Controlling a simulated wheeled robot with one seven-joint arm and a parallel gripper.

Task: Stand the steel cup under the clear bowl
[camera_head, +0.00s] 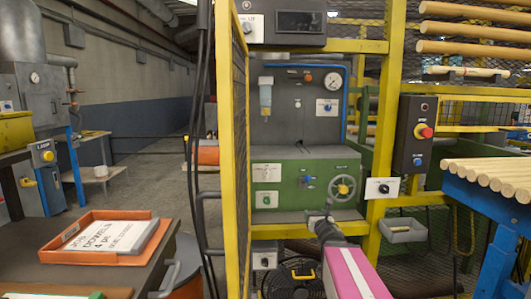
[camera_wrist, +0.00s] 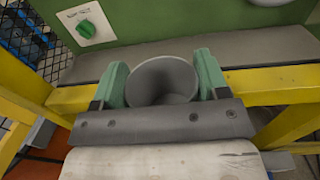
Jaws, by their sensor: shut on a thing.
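The steel cup (camera_wrist: 163,82) is a plain grey round cup, its open mouth showing in the wrist view. My gripper (camera_wrist: 162,84) is shut on it, with one green finger on each side. In the head view my gripper (camera_head: 322,216) is in front of the green machine's grey ledge, right of centre; the cup is too small there to make out clearly. The clear bowl (camera_head: 265,97) hangs below a pale blue fitting on the grey back panel, up and left of my gripper. The cup is not under the bowl.
The green machine front (camera_head: 290,182) has knobs and a handwheel (camera_head: 343,187). A grey ledge (camera_wrist: 270,80) runs behind the cup, with a yellow rail along its front. A yellow mesh guard (camera_head: 235,150) stands at left. A small grey tray (camera_head: 402,230) is at right.

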